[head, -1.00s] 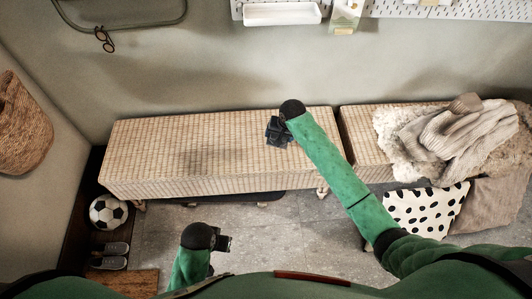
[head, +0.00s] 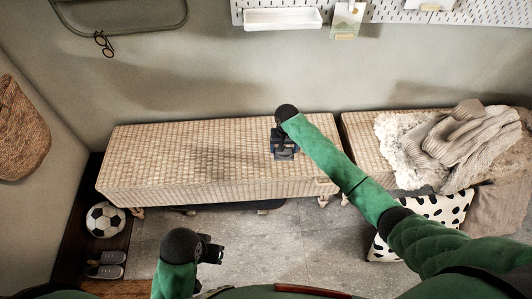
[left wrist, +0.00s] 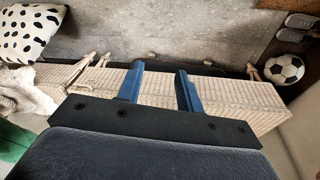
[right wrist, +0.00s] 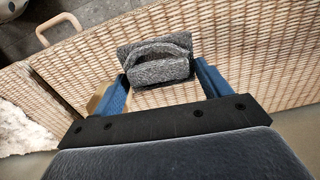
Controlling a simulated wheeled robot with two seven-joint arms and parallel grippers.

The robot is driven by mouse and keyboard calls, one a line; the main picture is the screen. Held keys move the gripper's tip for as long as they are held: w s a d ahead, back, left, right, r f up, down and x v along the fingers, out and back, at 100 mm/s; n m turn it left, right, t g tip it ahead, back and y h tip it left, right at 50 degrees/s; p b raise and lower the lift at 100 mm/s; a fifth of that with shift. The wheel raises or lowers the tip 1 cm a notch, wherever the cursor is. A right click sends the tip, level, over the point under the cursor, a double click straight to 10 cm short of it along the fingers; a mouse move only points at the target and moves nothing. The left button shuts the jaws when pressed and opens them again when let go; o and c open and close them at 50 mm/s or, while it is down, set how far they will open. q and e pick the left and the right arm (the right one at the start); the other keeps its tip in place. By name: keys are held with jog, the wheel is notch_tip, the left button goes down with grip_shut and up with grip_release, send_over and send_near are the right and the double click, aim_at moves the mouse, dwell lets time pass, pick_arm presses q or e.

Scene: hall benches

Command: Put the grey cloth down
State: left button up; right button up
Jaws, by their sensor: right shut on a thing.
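The grey cloth (right wrist: 156,66) is a folded, speckled dark-grey piece in the right wrist view. My right gripper (right wrist: 160,76) is shut on it, with one blue finger at each side. In the head view my right gripper (head: 285,152) is over the right part of the left wicker bench (head: 150,165), and the cloth there is hard to tell from the dark gripper. I cannot tell whether the cloth touches the bench top. My left gripper (head: 213,251) is low in front of the bench. Its fingers (left wrist: 158,88) are apart and empty in the left wrist view.
A second wicker bench (head: 362,150) stands to the right, with a fluffy throw (head: 398,135) and a knitted beige garment (head: 465,145) on it. A spotted cushion (head: 440,207) is in front. A football (head: 105,219) is at left. The left bench's left part is clear.

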send_over(266, 156)
notch_tip(266, 156, down, 5)
jog(key=shift+p, duration=0.3)
notch_tip(266, 156, down, 2)
jog(key=shift+f, duration=0.1)
jog(key=shift+f+p, duration=0.25)
jog(key=shift+p, duration=0.15)
jog(key=shift+f+p, duration=0.3)
jog(key=shift+f, duration=0.15)
pick_arm(q)
jog(key=shift+w+a+f+g, duration=0.15)
jog(key=shift+a+f, duration=0.15)
jog(key=shift+f, duration=0.2)
jog(key=shift+w+a+f+g, duration=0.15)
jog(key=shift+a+f, duration=0.15)
jog(key=shift+f, duration=0.15)
pick_arm(e)
jog(key=o, duration=1.3)
pick_arm(q)
jog(key=shift+s, duration=0.1)
jog(key=shift+s, duration=0.1)
pick_arm(e)
jog(key=shift+f, duration=0.1)
